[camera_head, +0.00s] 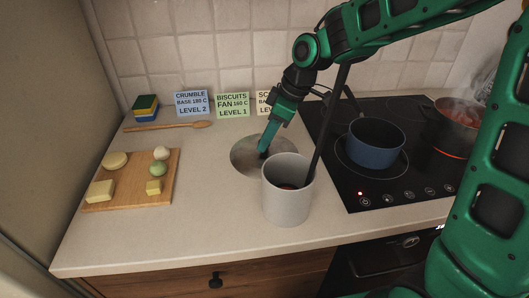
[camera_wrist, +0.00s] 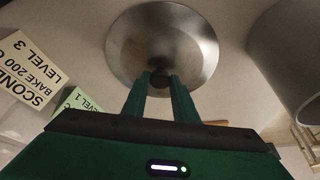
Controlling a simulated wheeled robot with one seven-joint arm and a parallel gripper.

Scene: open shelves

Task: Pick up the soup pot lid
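The soup pot lid (camera_head: 242,148) is a round, shiny metal disc on the counter, left of the hob, partly hidden behind the grey canister and my gripper. In the wrist view the lid (camera_wrist: 193,45) fills the upper middle, with its dark knob (camera_wrist: 160,78) at the fingertips. My gripper (camera_head: 264,152) reaches down to the lid's middle. In the wrist view my gripper (camera_wrist: 160,84) has a finger on either side of the knob, with a gap between them. Whether the fingers press on the knob cannot be told.
A grey canister (camera_head: 287,203) with a dark utensil stands just in front of the lid. A blue pot (camera_head: 375,148) and a steaming pot (camera_head: 457,130) sit on the hob (camera_head: 400,190). A cutting board (camera_head: 128,200) with food lies left. Recipe cards (camera_head: 231,106) line the wall.

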